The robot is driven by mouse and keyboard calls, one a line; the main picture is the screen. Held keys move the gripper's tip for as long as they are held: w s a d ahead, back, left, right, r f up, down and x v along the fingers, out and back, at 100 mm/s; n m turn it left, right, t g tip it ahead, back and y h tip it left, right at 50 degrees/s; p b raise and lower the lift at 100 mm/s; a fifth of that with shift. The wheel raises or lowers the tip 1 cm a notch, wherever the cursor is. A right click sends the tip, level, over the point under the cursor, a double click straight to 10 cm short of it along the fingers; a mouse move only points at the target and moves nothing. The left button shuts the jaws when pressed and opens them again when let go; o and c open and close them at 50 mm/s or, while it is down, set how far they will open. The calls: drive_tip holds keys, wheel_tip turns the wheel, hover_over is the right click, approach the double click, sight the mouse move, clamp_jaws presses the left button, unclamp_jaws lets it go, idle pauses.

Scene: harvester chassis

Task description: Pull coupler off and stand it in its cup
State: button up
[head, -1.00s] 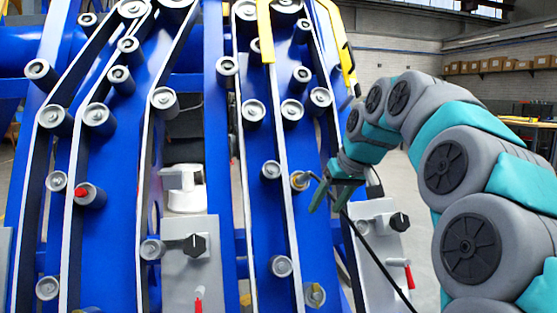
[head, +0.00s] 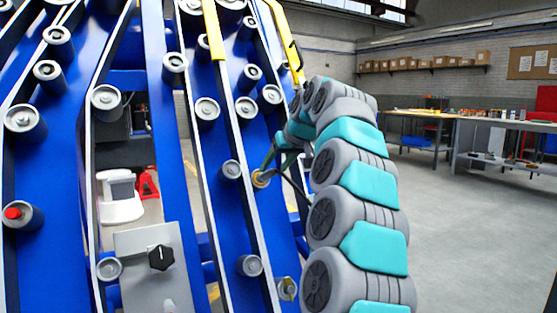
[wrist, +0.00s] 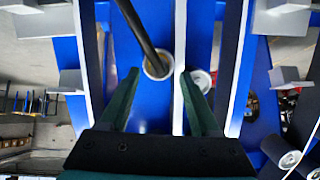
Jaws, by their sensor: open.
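A brass-coloured round fitting, seemingly the coupler (head: 262,178), sits on the blue chassis panel, left of my arm. It also shows in the wrist view (wrist: 157,66), with a dark hose or rod running into it from the top. My gripper (wrist: 160,78) is open and empty, its two green fingers pointing at the fitting. The fitting appears between and just beyond the fingertips; I cannot tell whether they touch it. In the head view my gripper (head: 276,160) is small and partly hidden by my arm. I cannot identify the cup with certainty.
The blue chassis carries several grey rollers (head: 207,108) and pale belts close around the fitting. A yellow bar (head: 213,30) stands above. A grey box with a black knob (head: 161,258) is at lower left. Workbenches (head: 470,120) stand back right, with open floor before them.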

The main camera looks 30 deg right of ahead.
sight(271, 173)
drive_tip(key=x, duration=0.4)
drive_tip(key=shift+w, duration=0.1)
clamp_jaws()
idle(0.4)
